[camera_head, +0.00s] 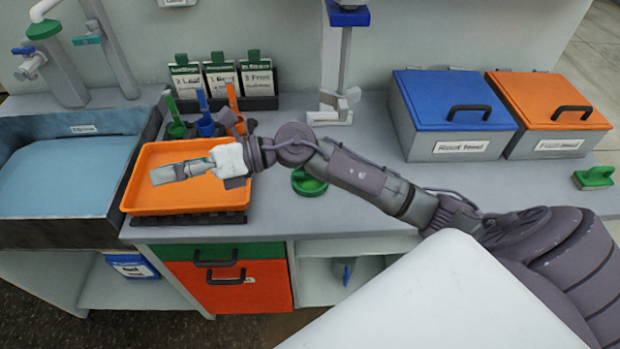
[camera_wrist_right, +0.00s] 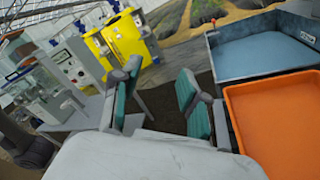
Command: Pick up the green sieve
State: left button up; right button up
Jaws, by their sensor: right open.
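A round green item (camera_head: 309,184), which looks like the green sieve, lies on the grey counter right of the orange tray. My right forearm passes over it in the head view and hides its upper part. My right gripper (camera_head: 182,171) is over the orange tray (camera_head: 141,190), left of the green item. In the right wrist view the right gripper (camera_wrist_right: 162,105) has its two teal-padded fingers apart, with nothing between them. The green item does not show in that view. My left gripper is in neither view.
A blue-lidded box (camera_head: 452,98) and an orange-lidded box (camera_head: 549,100) stand at the back right. A green-handled block (camera_head: 594,178) lies at the far right. Colored scoops (camera_head: 205,122) stand behind the tray. A blue basin (camera_head: 66,170) is at left. A post (camera_head: 344,70) rises behind the arm.

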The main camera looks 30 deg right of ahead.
jog(key=w+d+f+n+g+h, duration=0.3)
jog(key=d+f+n+g+h, duration=0.15)
jog(key=d+f+h, duration=0.65)
jog(key=d+r+g+h, duration=0.15)
jog(key=d+h, duration=0.45)
jog(key=d, duration=1.2)
jog(key=f, duration=0.1)
jog(key=f+p, duration=0.1)
jog(key=f, duration=0.3)
jog(key=shift+s+d+f+p, duration=0.2)
jog(key=shift+d+p, duration=0.05)
jog(key=shift+p, duration=0.05)
notch_tip(320, 180, down, 5)
jog(key=shift+a+r+p, duration=0.15)
jog(key=shift+p, duration=0.75)
jog(key=shift+f, duration=0.5)
jog(key=shift+w, duration=0.1)
grip_shut()
